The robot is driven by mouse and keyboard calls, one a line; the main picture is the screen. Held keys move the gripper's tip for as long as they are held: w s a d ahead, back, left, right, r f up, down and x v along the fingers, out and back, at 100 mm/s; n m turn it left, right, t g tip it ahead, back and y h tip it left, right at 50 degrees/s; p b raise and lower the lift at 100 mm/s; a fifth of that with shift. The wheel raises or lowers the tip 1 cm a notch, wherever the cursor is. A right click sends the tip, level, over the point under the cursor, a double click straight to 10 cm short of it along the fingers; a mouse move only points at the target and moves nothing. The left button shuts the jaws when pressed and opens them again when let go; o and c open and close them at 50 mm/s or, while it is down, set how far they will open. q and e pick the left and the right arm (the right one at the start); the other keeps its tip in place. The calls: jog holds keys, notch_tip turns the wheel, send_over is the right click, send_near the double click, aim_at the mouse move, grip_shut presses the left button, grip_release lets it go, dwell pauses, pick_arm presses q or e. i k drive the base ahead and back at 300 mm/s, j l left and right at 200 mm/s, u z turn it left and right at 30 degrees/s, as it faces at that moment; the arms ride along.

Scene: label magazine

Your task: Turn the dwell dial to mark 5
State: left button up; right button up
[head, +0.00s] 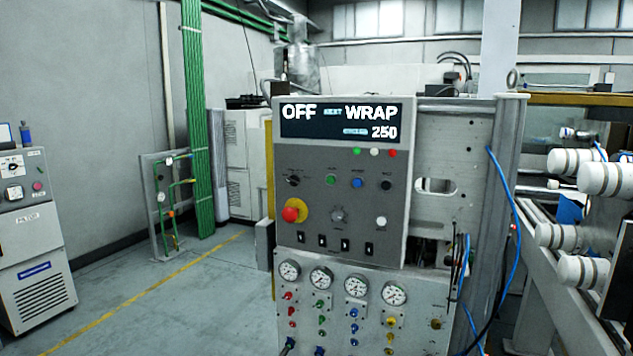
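A grey control panel (342,245) stands in the middle of the head view, facing me. A small grey round dial (338,214) sits on it, right of a red emergency-stop button (291,214) on a yellow disc. A black rotary knob (293,180) is at the panel's upper left, and another dark knob (386,185) is at the right. I cannot read labels or marks, so I cannot tell for sure which is the dwell dial or where it points. Neither of my grippers is in view.
The panel's display (342,121) reads "OFF", "WRAP" and "250". Below are black switches, several pressure gauges (321,277) and coloured knobs. White rollers (578,161) stick out at the right, and a blue hose (508,195) hangs beside the panel. The floor (185,300) at left is clear.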

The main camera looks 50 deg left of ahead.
aim_at(338, 216)
jog(key=u, duration=1.5)
